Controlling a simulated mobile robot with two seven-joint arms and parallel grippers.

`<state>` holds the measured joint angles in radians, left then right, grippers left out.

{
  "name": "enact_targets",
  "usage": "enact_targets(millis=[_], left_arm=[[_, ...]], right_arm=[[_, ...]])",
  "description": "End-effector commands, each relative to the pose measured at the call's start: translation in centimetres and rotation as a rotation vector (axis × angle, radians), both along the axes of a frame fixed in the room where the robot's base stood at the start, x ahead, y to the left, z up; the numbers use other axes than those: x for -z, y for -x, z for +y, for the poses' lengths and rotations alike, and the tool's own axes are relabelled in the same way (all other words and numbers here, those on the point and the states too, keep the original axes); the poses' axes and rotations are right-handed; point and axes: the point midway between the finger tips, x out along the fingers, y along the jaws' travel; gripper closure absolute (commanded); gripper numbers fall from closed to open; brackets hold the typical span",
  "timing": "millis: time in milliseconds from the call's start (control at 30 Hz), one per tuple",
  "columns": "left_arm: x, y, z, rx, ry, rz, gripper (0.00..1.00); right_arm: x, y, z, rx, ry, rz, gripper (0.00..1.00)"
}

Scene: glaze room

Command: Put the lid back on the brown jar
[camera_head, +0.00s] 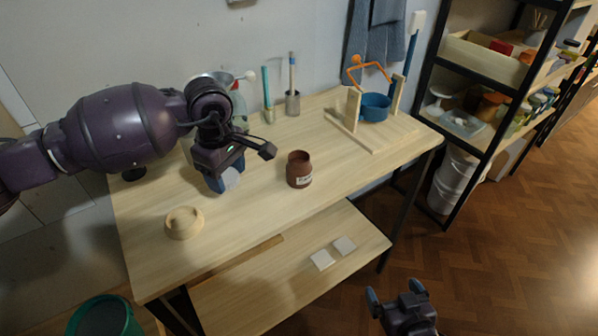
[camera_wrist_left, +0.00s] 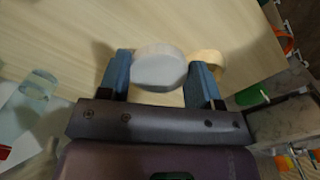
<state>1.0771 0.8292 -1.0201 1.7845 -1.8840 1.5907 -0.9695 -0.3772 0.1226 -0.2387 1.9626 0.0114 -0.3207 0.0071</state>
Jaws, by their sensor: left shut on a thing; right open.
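The brown jar (camera_head: 299,172) stands upright on the wooden table, its dark mouth open at the top and a small pale label on its front. My left gripper (camera_head: 222,185) is shut on a pale grey-white round lid (camera_head: 231,178), to the left of the jar and apart from it. In the left wrist view the lid (camera_wrist_left: 159,68) sits between the two blue fingers. The jar cannot be made out in the left wrist view. My right gripper (camera_head: 396,293) is open and empty, low in front of the table.
A round light wooden piece (camera_head: 184,222) lies at the table's front left. Two cups (camera_head: 292,103) with brushes stand at the back. A blue pot (camera_head: 375,107) in a wooden stand is at the back right. The table around the jar is clear.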

Motion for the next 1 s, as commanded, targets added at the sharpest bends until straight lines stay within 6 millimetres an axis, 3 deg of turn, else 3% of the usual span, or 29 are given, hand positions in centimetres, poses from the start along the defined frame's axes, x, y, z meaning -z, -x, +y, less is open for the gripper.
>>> enact_targets(millis=[500, 1000], left_arm=[[-3.1, -5.5, -6.8, -0.936, 0.018, 0.018, 0.63], [-6.1, -8.6, -13.1, -1.787, 0.012, 0.027, 0.63]], right_arm=[[-5.9, -7.1, 6.9, -0.119, -0.067, -0.180, 0.03], [-12.2, -11.8, 13.4, -0.236, -0.117, -0.337, 0.03]])
